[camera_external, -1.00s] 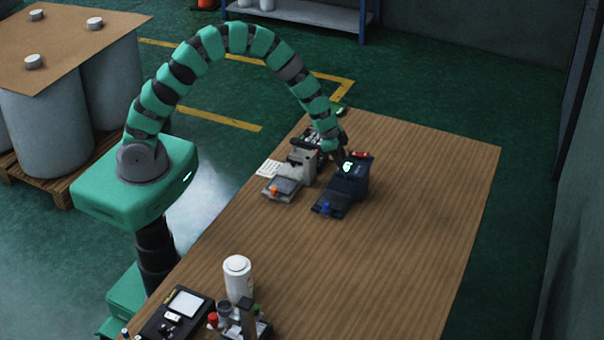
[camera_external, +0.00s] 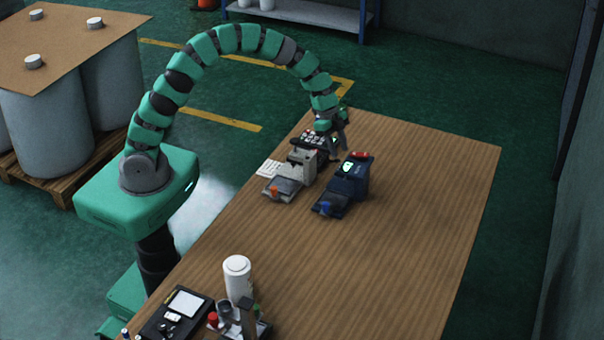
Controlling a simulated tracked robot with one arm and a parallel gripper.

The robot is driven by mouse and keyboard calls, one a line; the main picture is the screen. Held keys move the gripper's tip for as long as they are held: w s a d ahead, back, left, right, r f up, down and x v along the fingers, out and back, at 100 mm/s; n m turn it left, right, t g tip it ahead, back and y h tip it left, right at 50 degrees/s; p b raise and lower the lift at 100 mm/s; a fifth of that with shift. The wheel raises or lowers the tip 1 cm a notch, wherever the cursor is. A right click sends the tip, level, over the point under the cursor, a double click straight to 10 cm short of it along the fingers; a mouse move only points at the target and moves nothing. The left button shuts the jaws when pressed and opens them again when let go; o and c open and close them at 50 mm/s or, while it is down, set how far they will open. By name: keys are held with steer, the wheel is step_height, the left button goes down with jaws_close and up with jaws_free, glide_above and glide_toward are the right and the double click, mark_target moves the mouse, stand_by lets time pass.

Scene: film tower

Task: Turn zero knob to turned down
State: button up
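My gripper (camera_external: 340,147) hangs from the arm at the far end of the table, just behind the blue device (camera_external: 353,184) and right of the grey-white device (camera_external: 301,164). Its dark fingers are small here, and I cannot tell whether they are open or shut. The blue device has a lit green display and a red part (camera_external: 361,155) on top. A dark panel with several light buttons (camera_external: 315,141) lies behind the grey-white device. I cannot make out the zero knob or its position at this size.
A white bottle (camera_external: 238,277), a black device (camera_external: 176,315) and a small stand-like instrument (camera_external: 240,322) are at the table's near left. The wooden table (camera_external: 400,220) is clear in its middle and right. A white sheet or keypad (camera_external: 269,168) lies left of the grey-white device.

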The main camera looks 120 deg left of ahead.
steer(key=d+v, duration=0.1)
steer(key=v, duration=0.8)
steer(key=w+d+r+t, duration=0.1)
steer(key=w+d+r, duration=0.2)
steer(key=r, duration=0.2)
steer(key=w+d+r+y, duration=0.1)
steer(key=w+d+r, duration=0.1)
steer(key=r, duration=0.4)
steer(key=w+d+r+n+t, duration=0.1)
steer(key=w+d+r, duration=0.2)
steer(key=d+r, duration=0.2)
steer(key=shift+w+r+t+y, duration=0.3)
steer(key=shift+w+r+y, duration=0.1)
steer(key=shift+r, duration=0.2)
steer(key=s+a+f+g+b, duration=0.1)
steer(key=s+a+f+b, duration=0.1)
steer(key=s+a+f, duration=0.3)
steer(key=s+a+f+g+h+b, duration=0.1)
steer(key=a+f, duration=0.1)
steer(key=f, duration=0.5)
steer(key=s+a+f+g+b, duration=0.1)
steer(key=s+a+f+b, duration=0.15)
steer(key=a+f, duration=0.2)
steer(key=x, duration=0.4)
steer(key=d+x, duration=0.1)
steer(key=x, duration=0.9)
steer(key=shift+d+f, duration=0.15)
steer(key=shift+d, duration=0.1)
steer(key=shift+n, duration=0.3)
jaws_close()
